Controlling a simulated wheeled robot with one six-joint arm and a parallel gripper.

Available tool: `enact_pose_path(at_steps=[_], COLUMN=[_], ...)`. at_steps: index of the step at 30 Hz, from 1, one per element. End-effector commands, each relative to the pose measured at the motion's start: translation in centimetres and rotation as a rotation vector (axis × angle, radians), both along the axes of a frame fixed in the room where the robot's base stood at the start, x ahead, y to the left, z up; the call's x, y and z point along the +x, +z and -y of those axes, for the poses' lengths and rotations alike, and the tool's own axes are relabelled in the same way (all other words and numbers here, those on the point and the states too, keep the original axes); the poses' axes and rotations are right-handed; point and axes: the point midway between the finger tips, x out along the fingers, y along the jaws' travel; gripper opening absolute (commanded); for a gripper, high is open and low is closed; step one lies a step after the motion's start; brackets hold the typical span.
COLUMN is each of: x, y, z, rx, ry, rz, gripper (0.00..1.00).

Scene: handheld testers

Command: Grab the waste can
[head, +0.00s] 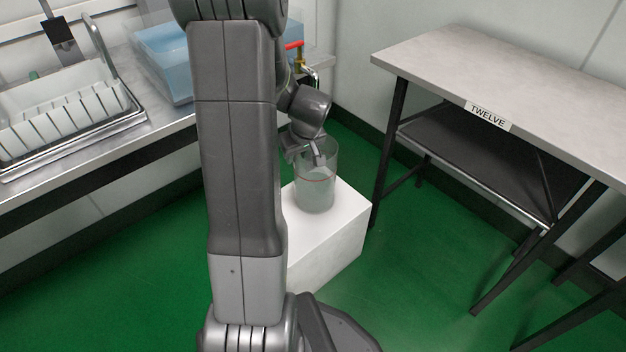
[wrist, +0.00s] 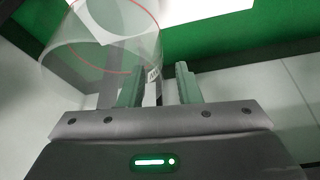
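The waste can appears to be the clear, see-through cylinder (head: 316,190) with a thin red line around it. It stands upright on a white block (head: 335,235). My gripper (head: 314,157) is at the can's upper part in the head view. In the wrist view the can (wrist: 85,60) fills the upper left. The two fingers of my gripper (wrist: 160,84) are apart there, and the can's near wall edge shows between them. I cannot tell whether either finger touches the wall.
A grey-topped table (head: 500,75) labelled TWELVE stands at the right. A counter (head: 160,125) with a dish rack (head: 65,115) and a blue tub (head: 165,60) is at the left. A red-handled tap (head: 294,45) is behind my arm. Green floor (head: 420,280) is clear between.

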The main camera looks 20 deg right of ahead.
Motion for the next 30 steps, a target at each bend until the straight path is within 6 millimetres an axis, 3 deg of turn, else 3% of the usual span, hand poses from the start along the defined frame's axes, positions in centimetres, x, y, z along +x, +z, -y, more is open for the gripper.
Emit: enact_pose_path(at_steps=[1,4,12,17,30], x=[0.4,0.9,1.1,1.1,1.1], y=[-1.3,-2.4,-2.6,-2.6,-2.6], z=[-0.2,-0.2,-0.2,-0.2,-0.2], rx=[0.001,0.001,0.0,0.0,0.0], ry=[0.002,0.0,0.0,0.0,0.0], rz=[-0.002,-0.002,0.0,0.0,0.0], gripper=[0.31,0.31,0.31,0.0,0.0])
